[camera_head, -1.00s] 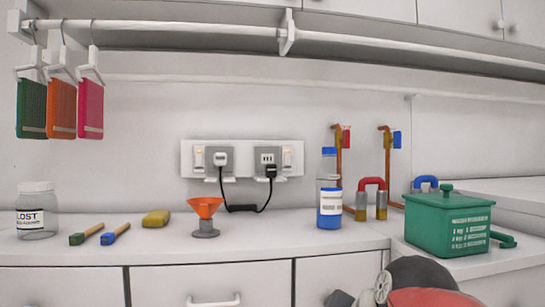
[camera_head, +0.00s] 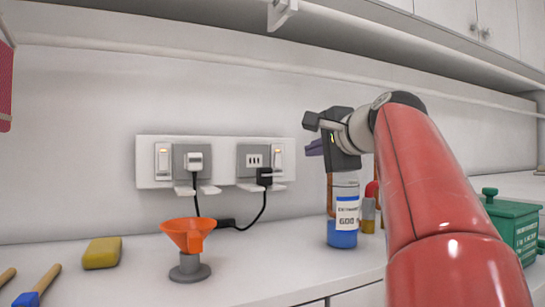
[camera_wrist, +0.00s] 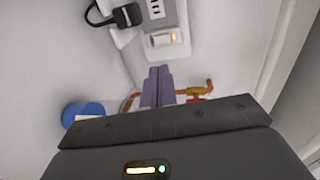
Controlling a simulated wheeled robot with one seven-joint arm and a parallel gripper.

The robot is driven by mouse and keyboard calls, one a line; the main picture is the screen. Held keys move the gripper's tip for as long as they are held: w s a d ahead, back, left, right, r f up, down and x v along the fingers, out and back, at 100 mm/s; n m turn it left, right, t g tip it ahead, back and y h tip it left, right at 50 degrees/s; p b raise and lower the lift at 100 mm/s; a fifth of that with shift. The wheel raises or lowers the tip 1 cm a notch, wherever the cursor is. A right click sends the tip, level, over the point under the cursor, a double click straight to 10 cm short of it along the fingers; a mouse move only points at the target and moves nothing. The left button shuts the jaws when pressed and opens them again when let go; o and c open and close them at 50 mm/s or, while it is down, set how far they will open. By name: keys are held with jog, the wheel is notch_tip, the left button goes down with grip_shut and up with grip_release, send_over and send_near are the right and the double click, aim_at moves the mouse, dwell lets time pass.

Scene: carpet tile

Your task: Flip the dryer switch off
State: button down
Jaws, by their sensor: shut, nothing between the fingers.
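No readable label tells which one is the dryer switch.
A bottle with blue contents (camera_head: 342,234) is under my gripper. A green box (camera_head: 512,225) is at right. A shelf (camera_head: 180,52) runs above.

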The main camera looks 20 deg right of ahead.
aim_at(278, 158)
jog(key=w+p, duration=0.1)
jog(key=w, duration=0.3)
jog(key=w+f+p, duration=0.1)
jog(key=w, duration=0.4)
jog(key=w+p, duration=0.1)
jog(key=w, duration=0.3)
jog(key=shift+w+a+f, duration=0.25)
jog(key=shift+w, duration=0.15)
